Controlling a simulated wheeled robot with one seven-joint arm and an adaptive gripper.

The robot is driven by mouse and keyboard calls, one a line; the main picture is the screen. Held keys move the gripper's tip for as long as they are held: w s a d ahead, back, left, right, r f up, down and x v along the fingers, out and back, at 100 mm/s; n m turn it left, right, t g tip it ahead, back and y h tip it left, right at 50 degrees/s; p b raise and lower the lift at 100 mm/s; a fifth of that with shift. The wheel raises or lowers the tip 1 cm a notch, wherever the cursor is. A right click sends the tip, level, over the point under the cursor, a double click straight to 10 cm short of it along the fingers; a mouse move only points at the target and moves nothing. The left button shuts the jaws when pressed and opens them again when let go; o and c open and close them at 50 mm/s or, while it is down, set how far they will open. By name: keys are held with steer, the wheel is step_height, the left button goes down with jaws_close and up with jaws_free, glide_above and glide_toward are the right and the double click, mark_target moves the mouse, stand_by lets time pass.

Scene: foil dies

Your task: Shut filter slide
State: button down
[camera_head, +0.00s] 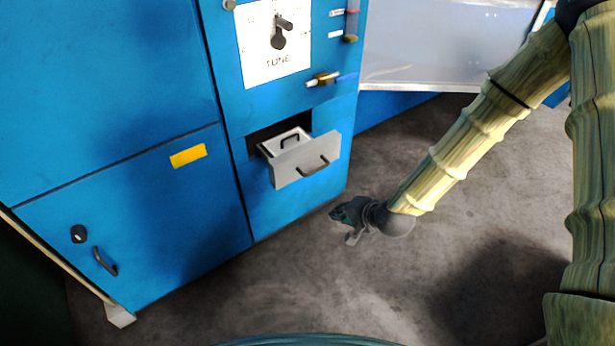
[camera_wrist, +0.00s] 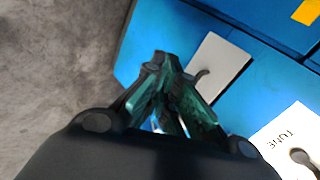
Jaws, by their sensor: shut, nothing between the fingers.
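The filter slide (camera_head: 293,165) is a grey-fronted drawer with a dark handle, pulled out of its slot low in the blue cabinet (camera_head: 228,104). A small dark handle shows on top of the box behind its front. My gripper (camera_head: 343,217) is shut and empty, in front of the slide and lower than it to the right, apart from it in the head view. In the wrist view my gripper (camera_wrist: 163,75) points toward the blue cabinet, with the slide's grey front (camera_wrist: 215,66) just beyond and right of the fingers. The fingers hide part of it.
A white panel marked TUNE (camera_head: 272,42) with a dark knob sits above the slide. A lower door (camera_head: 135,215) with a handle is at left. A clear panel (camera_head: 445,45) stands behind. The grey floor in front is free.

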steer(key=m+t+y+b, duration=0.1)
steer(key=m+t+b, duration=0.1)
steer(key=b, duration=0.1)
glide_toward(303, 162)
steer(key=x, duration=0.1)
steer(key=p+x, duration=0.1)
steer(key=x, duration=0.1)
steer(key=f+x, duration=0.1)
steer(key=x, duration=0.1)
steer(key=shift+s+d, duration=0.1)
steer(key=shift+s, duration=0.2)
steer(key=shift+w+a, duration=0.5)
steer(key=shift+w, duration=0.25)
steer(key=shift+w, duration=0.1)
